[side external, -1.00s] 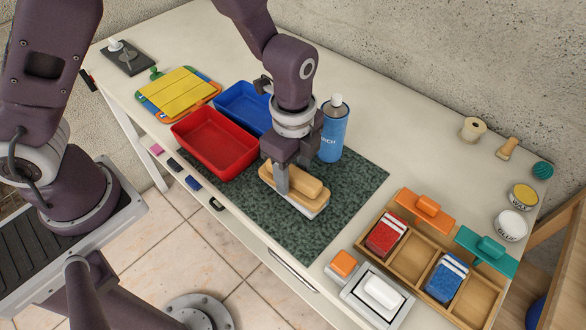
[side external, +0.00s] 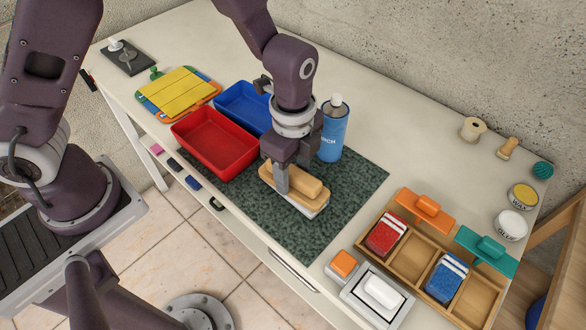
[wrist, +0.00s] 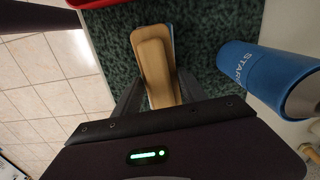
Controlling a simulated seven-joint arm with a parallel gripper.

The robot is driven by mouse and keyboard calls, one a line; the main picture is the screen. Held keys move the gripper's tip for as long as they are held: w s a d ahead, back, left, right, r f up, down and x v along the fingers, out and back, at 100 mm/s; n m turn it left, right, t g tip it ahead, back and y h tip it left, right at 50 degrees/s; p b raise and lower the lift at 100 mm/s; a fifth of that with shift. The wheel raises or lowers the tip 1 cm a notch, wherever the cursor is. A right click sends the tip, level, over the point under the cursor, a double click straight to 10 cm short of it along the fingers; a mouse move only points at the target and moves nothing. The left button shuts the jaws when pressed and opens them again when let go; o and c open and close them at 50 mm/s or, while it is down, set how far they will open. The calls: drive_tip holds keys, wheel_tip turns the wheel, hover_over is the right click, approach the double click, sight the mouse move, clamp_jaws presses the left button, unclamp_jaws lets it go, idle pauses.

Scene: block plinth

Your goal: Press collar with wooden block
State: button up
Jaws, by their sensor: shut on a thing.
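The wooden block (side external: 308,186), a tan base with a narrower raised grip on top, lies on the dark green speckled mat (side external: 340,205). My gripper (side external: 290,180) points down and is shut on the block's raised grip. A thin white layer, apparently the collar (side external: 313,214), shows under the block's edge. Most of it is hidden by the block. In the wrist view, the block (wrist: 156,66) sits between my fingers, with a thin pale-blue strip along its right side.
A blue starch bottle (side external: 333,135) stands close behind my gripper. Red (side external: 213,145) and blue (side external: 243,105) trays are at the left. A wooden divided box (side external: 408,262) with red and blue packets is at the right. The mat's front part is clear.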

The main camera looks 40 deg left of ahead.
idle(0.4)
drive_tip(key=shift+r, duration=4)
